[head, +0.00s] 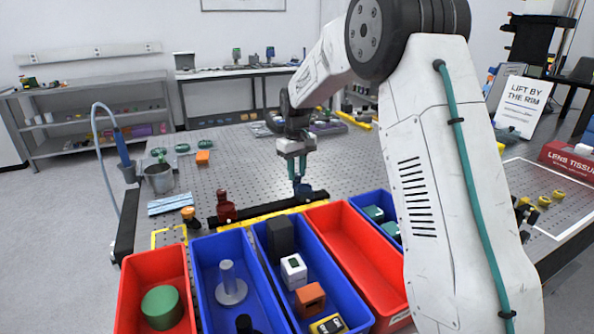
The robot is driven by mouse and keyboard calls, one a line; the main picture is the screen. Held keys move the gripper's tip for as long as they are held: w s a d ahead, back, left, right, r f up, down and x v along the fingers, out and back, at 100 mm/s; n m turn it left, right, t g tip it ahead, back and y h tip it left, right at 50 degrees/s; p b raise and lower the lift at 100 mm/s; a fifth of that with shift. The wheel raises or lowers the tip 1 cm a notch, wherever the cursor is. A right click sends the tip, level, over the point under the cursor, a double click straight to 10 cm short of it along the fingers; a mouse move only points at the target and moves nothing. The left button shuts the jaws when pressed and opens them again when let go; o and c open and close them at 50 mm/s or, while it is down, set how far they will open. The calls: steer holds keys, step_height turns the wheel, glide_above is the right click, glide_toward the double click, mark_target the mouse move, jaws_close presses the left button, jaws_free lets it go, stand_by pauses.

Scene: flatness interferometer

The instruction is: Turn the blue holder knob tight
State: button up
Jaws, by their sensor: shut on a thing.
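The blue holder knob (304,190) sits at the right end of a black rail on the perforated table (240,158). My gripper (297,180) points straight down over it from above. Its teal fingers are shut on the knob and cover part of it. A dark red knob (226,208) stands upright on the left part of the same black rail (262,211). How far the blue knob is turned cannot be told at this size.
Red and blue bins, one a red bin (128,300), line the near table edge with blocks inside. The table behind my gripper is partly clear.

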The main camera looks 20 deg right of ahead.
mark_target(297, 174)
steer(key=m, duration=0.5)
steer(key=shift+m, duration=0.3)
steer(key=m, duration=0.5)
steer(key=shift+r, duration=0.1)
stand_by(0.3)
steer(key=o, duration=1)
step_height(297, 174, up, 8)
steer(key=shift+f, duration=0.15)
